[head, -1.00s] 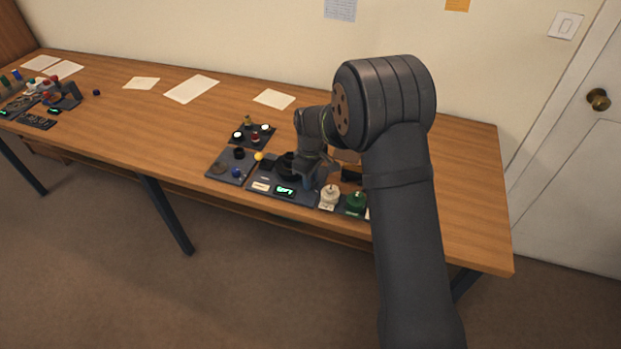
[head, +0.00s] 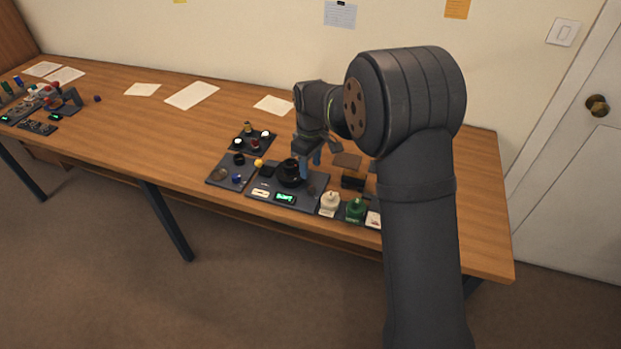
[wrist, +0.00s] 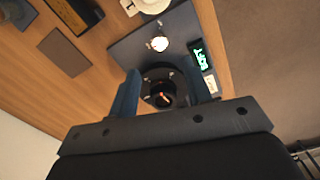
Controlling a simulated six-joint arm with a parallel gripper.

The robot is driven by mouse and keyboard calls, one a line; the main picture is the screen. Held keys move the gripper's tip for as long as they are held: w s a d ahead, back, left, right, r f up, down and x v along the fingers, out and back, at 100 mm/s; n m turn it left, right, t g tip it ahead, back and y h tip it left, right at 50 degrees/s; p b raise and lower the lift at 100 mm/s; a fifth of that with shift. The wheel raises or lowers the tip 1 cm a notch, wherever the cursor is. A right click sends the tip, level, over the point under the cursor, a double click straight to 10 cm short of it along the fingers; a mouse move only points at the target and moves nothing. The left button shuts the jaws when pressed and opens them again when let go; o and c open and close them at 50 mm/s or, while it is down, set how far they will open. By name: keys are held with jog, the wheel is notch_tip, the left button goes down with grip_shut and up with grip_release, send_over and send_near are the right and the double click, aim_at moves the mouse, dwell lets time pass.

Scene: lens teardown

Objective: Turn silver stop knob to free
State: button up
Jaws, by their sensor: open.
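A small silver knob (wrist: 160,43) stands on the dark board (wrist: 125,48) in the wrist view, beyond my fingertips. In the head view the knob is too small and dark to make out clearly. A black round lens (head: 290,172) stands on the same board, and in the wrist view the lens (wrist: 158,92) shows an orange mark on its inner face. My gripper (head: 309,162) is open and empty, above the back right of the board. In the wrist view its blue fingers (wrist: 161,70) appear on either side of the lens; contact cannot be told.
A lit green display (head: 285,198) is on the board's front edge. Trays with small parts (head: 228,183) lie left; the table beyond is mostly clear.

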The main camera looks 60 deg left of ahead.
notch_tip(320, 180, up, 9)
send_over(310, 188)
jog(key=shift+w+f, duration=0.1)
dwell(0.3)
notch_tip(310, 188, down, 18)
jog(key=shift+r, duration=0.2)
dwell(0.4)
jog(key=shift+r, duration=0.15)
